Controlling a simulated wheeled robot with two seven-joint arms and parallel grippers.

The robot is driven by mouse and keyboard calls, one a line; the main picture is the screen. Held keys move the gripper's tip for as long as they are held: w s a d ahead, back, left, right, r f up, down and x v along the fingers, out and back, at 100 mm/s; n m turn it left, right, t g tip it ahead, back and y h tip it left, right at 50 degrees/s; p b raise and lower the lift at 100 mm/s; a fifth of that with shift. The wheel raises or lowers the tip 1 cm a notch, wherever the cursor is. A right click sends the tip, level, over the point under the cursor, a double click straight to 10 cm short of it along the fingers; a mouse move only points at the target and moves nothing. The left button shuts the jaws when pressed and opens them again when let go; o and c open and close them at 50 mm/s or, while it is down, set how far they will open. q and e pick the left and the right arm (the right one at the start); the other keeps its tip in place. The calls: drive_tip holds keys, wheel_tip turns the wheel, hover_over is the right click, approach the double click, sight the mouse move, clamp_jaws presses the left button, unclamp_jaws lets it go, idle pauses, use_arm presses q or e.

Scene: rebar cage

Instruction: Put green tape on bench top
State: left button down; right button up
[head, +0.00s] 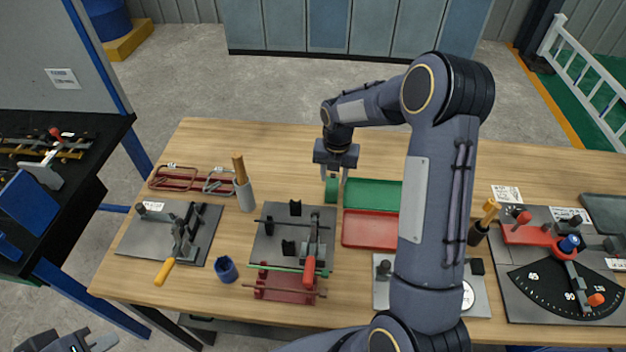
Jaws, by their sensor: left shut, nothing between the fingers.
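The green tape (332,188) stands on the wooden bench top (300,150), just left of the green tray (372,193). My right gripper (334,174) points down right over the tape with its fingers apart. The tape shows between and below the fingertips, and a small gap seems to show on its right side. Contact with the bench under the tape is hard to make out. My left gripper (95,343) is at the bottom left corner, off the bench, shut and empty.
A red tray (370,229) lies in front of the green tray, partly behind my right arm. Clamp fixtures (168,238), a blue cup (226,269) and a holder with a wooden handle (244,190) stand to the left. An angle gauge (560,284) is at right.

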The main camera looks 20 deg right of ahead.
sight(332, 190)
drive_tip(key=shift+w+a+f+n, duration=0.1)
drive_tip(key=shift+w+f+n, duration=0.15)
drive_tip(key=shift+f+n, duration=0.2)
drive_tip(key=shift+f, duration=0.35)
drive_tip(key=shift+s+f, duration=0.1)
drive_tip(key=shift+f, duration=0.85)
drive_tip(key=f+b, duration=0.2)
drive_tip(key=f, duration=0.1)
drive_tip(key=f+b, duration=0.1)
drive_tip(key=shift+s+a+f, duration=0.2)
drive_tip(key=shift+s, duration=0.2)
drive_tip(key=shift+f, duration=0.35)
drive_tip(key=shift+w, duration=0.1)
drive_tip(key=shift+r, duration=0.1)
drive_tip(key=shift+c, duration=0.4)
clamp_jaws()
